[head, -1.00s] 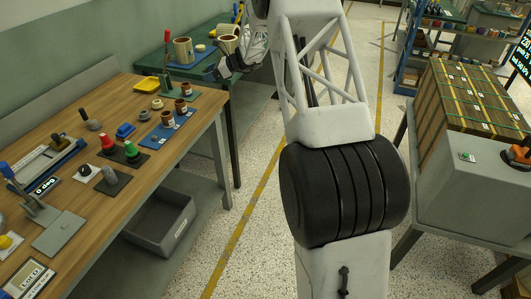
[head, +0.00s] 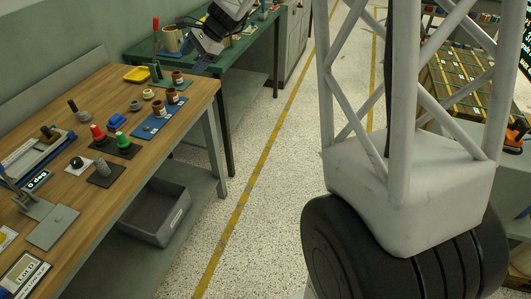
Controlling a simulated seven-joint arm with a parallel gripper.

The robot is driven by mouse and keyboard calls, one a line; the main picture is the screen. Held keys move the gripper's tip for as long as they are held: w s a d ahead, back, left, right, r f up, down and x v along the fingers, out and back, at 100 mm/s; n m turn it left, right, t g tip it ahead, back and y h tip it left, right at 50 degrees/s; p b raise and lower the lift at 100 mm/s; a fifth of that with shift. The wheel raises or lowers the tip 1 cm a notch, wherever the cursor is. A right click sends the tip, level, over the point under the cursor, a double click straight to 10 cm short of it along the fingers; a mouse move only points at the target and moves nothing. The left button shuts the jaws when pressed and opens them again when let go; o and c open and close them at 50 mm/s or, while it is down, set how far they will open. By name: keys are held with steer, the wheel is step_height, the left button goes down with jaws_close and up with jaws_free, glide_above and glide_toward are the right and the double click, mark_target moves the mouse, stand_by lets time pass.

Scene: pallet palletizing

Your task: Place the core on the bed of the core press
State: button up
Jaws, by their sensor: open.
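My gripper (head: 203,43) is at the top of the head view, above the near end of the green table (head: 142,50). Its jaws are open, and I see nothing held between them. I cannot tell for sure which piece is the core or which device is the core press.
The wooden bench (head: 88,200) holds a yellow tray (head: 137,74), red and green knobbed pieces, and a hinged fixture (head: 50,222). A grey bin (head: 152,218) sits below it. A striped crate stack (head: 465,80) stands at right.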

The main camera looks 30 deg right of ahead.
steer(key=s+a+r+n+g+h, duration=0.1)
steer(key=s+r+n+h, duration=0.15)
steer(key=s, duration=0.95)
steer(key=s+r+n+h, duration=0.15)
steer(key=s+n, duration=0.25)
steer(key=s, duration=0.7)
steer(key=s+d+f+n+h, duration=0.1)
steer(key=s+f+n+h, duration=0.1)
steer(key=s, duration=0.9)
steer(key=s+d+f+n+h, duration=0.1)
steer(key=s+n, duration=0.4)
steer(key=s, duration=0.6)
steer(key=shift+s+d+f+t+h, duration=0.3)
steer(key=shift+d+f+t+h, duration=0.1)
steer(key=shift+f+h, duration=0.35)
